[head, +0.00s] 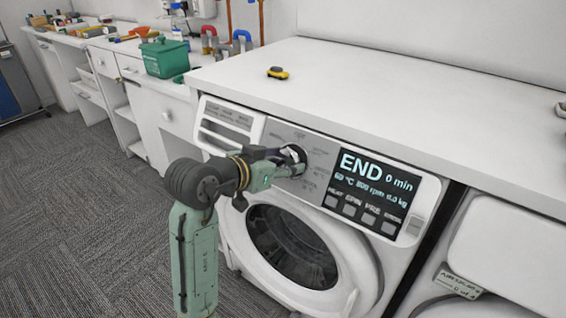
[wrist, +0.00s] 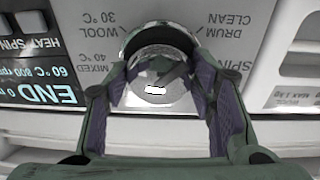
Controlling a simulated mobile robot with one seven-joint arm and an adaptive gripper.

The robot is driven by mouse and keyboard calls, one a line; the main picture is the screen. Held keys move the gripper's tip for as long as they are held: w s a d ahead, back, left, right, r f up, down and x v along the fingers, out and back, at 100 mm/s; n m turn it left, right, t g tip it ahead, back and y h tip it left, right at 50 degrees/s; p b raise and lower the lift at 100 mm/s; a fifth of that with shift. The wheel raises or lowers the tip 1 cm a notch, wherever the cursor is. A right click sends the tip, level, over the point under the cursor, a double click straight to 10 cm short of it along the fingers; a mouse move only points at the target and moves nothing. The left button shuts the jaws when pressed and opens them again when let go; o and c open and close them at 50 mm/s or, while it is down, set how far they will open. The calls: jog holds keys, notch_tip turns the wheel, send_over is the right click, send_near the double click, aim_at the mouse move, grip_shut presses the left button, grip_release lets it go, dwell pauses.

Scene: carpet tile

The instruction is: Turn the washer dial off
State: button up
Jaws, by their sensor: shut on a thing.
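The washer (head: 225,125) is a white front loader under the counter, with its round door closed. Its dial (head: 296,153) is a round silvery knob on the control panel, left of the display. The display (head: 375,182) reads END 0 min, 60 °C, 800 rpm. My gripper (head: 284,163) reaches the dial from the front left and partly covers it. In the wrist view, the dial (wrist: 157,76) sits between the two purple-padded fingers of my gripper (wrist: 163,82), which are shut on it. The dial's pointer position cannot be made out.
The white countertop (head: 400,110) above is mostly clear, with a small yellow and black object (head: 278,73) near its left end. A green bin (head: 165,58) and tools stand on the left bench. A second white machine (head: 510,245) is at right. Carpet floor is open at left.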

jog(key=shift+f+m+b, duration=0.1)
jog(key=shift+m+b, duration=0.25)
jog(key=shift+m, duration=0.05)
jog(key=shift+f+m+b, duration=0.1)
jog(key=shift+m+b, duration=0.85)
jog(key=shift+m, duration=0.05)
jog(key=m+b, duration=0.3)
jog(key=shift+m+g, duration=0.4)
jog(key=m+b, duration=0.3)
jog(key=m, duration=0.1)
jog(key=m+b, duration=0.2)
jog(key=m, duration=0.2)
jog(key=shift+g, duration=0.3)
jog(key=m+b, duration=0.1)
jog(key=m, duration=0.1)
jog(key=m+b, duration=0.1)
jog(key=m, duration=0.1)
jog(key=m+y+b, duration=0.1)
jog(key=m, duration=0.1)
jog(key=shift+w+r, duration=0.1)
jog(key=shift+r, duration=0.15)
jog(key=m+b, duration=0.2)
jog(key=m, duration=0.4)
jog(key=shift+r, duration=0.1)
jog(key=shift+y, duration=0.3)
